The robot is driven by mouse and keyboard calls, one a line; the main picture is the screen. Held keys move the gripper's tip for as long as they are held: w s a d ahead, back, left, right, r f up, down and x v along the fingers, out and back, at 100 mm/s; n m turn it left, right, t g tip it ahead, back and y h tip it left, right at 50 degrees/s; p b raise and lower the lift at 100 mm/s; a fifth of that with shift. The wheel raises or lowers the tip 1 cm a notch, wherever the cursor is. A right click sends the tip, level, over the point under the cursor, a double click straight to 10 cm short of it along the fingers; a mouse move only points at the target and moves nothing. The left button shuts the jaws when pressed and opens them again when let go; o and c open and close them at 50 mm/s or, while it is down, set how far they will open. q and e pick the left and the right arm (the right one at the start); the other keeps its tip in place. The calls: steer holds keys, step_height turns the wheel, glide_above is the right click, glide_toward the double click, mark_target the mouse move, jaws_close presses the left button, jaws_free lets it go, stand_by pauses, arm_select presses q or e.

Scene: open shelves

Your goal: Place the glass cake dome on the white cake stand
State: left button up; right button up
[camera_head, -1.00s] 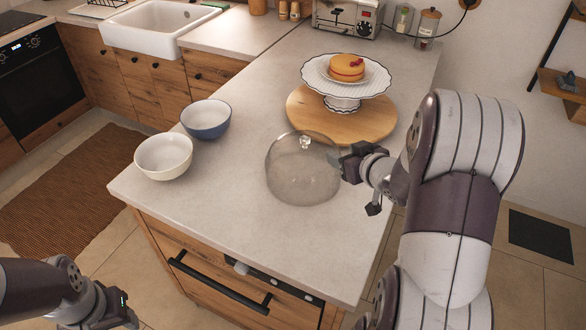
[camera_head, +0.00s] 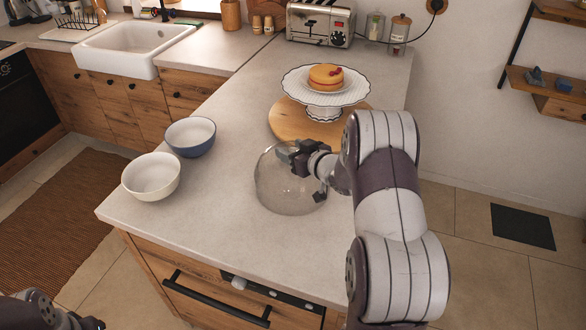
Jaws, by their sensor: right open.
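The clear glass cake dome (camera_head: 278,192) stands on the pale countertop, nearer to me than the cake stand. I cannot tell whether the fingers touch the knob. My left arm (camera_head: 45,314) shows only partly at the lower left corner, and its fingertips are out of view.
A cream bowl (camera_head: 151,177) and a blue bowl (camera_head: 190,137) stand left of the dome. The round wooden board (camera_head: 290,122) lies under the stand. A toaster (camera_head: 320,23) and two jars are at the back. Bare countertop lies between bowls and board.

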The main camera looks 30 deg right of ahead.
steer(key=shift+s, duration=0.1)
jaws_close()
steer(key=shift+r, duration=0.1)
stand_by(1.1)
